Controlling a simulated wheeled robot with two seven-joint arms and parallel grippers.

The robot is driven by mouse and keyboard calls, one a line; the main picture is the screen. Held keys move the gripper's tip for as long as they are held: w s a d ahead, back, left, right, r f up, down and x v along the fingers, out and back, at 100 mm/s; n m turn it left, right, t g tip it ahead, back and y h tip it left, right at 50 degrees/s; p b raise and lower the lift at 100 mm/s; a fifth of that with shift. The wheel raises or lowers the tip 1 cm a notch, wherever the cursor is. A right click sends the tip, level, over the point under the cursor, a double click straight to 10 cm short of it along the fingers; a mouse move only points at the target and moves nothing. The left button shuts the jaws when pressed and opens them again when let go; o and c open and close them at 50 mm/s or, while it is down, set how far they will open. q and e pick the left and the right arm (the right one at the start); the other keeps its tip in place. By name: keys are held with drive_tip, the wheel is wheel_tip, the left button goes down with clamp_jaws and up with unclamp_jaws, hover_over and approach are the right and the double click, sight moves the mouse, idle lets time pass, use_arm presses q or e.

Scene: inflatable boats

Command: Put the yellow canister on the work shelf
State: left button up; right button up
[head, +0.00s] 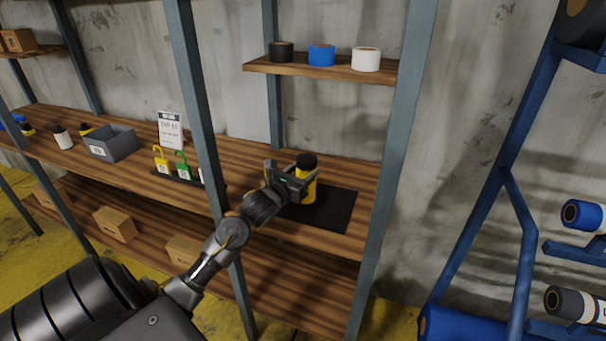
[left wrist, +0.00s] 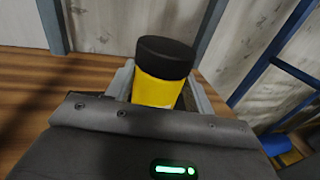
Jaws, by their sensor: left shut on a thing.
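The yellow canister (head: 306,187) has a black cap and stands roughly upright over the black mat (head: 338,217) on the wooden work shelf (head: 262,237). Whether its base touches the mat I cannot tell. My left gripper (head: 297,176) reaches in from the left and is shut on the canister. In the left wrist view the canister (left wrist: 158,92) sits between the two fingers, its lower part hidden behind my gripper body. My right gripper does not show.
A grey upright post (head: 195,100) stands left of my gripper, another (head: 392,160) to the right. An upper shelf (head: 320,70) holds black, blue and white rolls. A blue rack (head: 510,170) is at right.

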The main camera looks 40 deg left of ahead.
use_arm(q)
drive_tip(key=o, duration=1.1)
drive_tip(key=shift+f, duration=0.1)
drive_tip(key=shift+r, duration=0.2)
drive_tip(key=s+b, duration=0.1)
drive_tip(key=s, duration=0.3)
drive_tip(key=s+d, duration=0.1)
drive_tip(key=s, duration=0.3)
drive_tip(key=s+b, duration=0.1)
drive_tip(key=s, duration=0.3)
drive_tip(key=shift+d+b, duration=0.2)
drive_tip(key=shift+b, duration=0.1)
drive_tip(key=shift+w+f, duration=0.1)
